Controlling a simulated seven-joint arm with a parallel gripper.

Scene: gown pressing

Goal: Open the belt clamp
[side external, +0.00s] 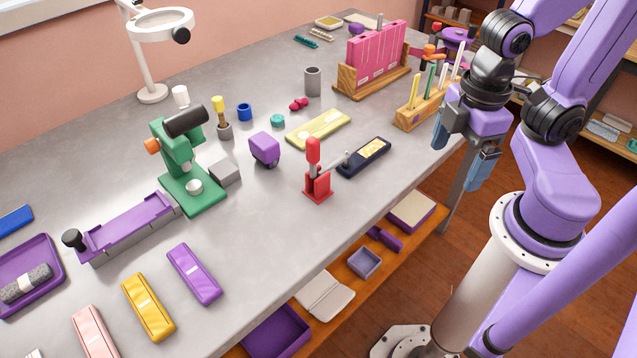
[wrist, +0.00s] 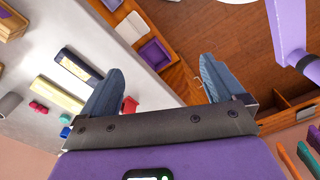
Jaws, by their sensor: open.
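A small red toggle clamp (side external: 318,185), which I take to be the belt clamp, stands near the front edge of the grey table. Its red handle (side external: 313,152) points upright, and a thin metal arm reaches out to the right toward a dark case. In the wrist view a bit of red (wrist: 130,105), likely the clamp, shows beside the left finger, the rest hidden. My gripper (side external: 461,152) is open and empty, off the table's front right edge, well to the right of the clamp. Its two blue fingers are spread wide in the wrist view (wrist: 160,68).
A dark case (side external: 364,157) lies right beside the clamp, with a yellow case (side external: 318,129) behind it. A wooden block with upright sticks (side external: 420,108) stands near my gripper. A green press (side external: 190,170) is at left. A shelf with trays (side external: 365,263) runs below the table edge.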

